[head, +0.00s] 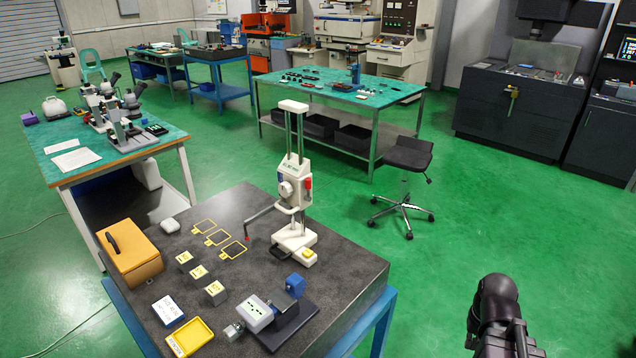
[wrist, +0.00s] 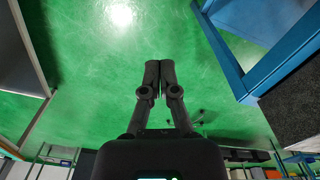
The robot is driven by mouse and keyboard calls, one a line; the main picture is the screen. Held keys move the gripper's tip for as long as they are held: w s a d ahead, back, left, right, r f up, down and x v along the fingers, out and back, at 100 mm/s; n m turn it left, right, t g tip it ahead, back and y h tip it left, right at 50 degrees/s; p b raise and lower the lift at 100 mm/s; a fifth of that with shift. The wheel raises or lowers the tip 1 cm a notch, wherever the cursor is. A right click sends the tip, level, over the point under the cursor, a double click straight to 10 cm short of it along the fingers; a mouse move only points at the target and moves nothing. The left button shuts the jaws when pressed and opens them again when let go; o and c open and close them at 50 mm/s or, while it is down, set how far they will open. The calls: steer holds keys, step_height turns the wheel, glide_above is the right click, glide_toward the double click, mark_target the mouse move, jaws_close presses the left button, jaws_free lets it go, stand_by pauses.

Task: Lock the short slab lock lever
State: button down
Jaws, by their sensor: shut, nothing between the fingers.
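A dark speckled slab (head: 345,270) on a blue stand carries a white height gauge (head: 295,215) with two columns. The gauge has a small red part (head: 308,183) and a blue part (head: 281,178) on its sides; I cannot tell whether either is the lock lever or how it is set. A smaller dark plate (head: 306,318) near the slab's front holds a grey device with a display (head: 255,313) and a blue block (head: 296,283). My gripper (wrist: 160,68) is shut and empty over green floor, apart from the slab. My arm shows at the head view's lower right.
An orange-brown case (head: 130,252), yellow frames (head: 218,238), marked cubes (head: 199,272) and a yellow tray (head: 190,336) lie on the slab. A stool (head: 407,165) stands behind it. In the wrist view, a blue frame (wrist: 222,50) is at right. Floor right of the slab is clear.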

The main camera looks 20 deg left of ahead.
mark_target(308, 189)
steer(key=w+a+r+y+p, duration=0.1)
steer(key=w+a+r+y, duration=0.25)
steer(key=a, duration=0.25)
steer(key=w+a+r+n+g+y+p, duration=0.1)
steer(key=w+a+r+y, duration=0.1)
steer(key=w+a, duration=0.3)
steer(key=w+a+r+y+p, duration=0.1)
steer(key=w+a+r+y, duration=0.15)
steer(key=a, duration=0.55)
steer(key=w+a+r+g+y+p, duration=0.1)
steer(key=w+a+r+y, duration=0.1)
steer(key=a+r+y, duration=0.1)
steer(key=w+a+r+n+g+y+p, duration=0.1)
steer(key=w+a+r+y, duration=0.2)
steer(key=r, duration=0.5)
steer(key=w+a+r+y+p, duration=0.1)
steer(key=w+a+r+y, duration=0.2)
steer(key=a+r, duration=0.2)
steer(key=shift+w+a+r+g+y, duration=0.15)
steer(key=shift+a+r+g+y, duration=0.15)
steer(key=shift+r+g, duration=0.15)
steer(key=shift+a, duration=0.1)
steer(key=x, duration=1.3)
steer(key=shift+a, duration=0.4)
steer(key=shift+a, duration=0.1)
steer(key=shift+n, duration=0.3)
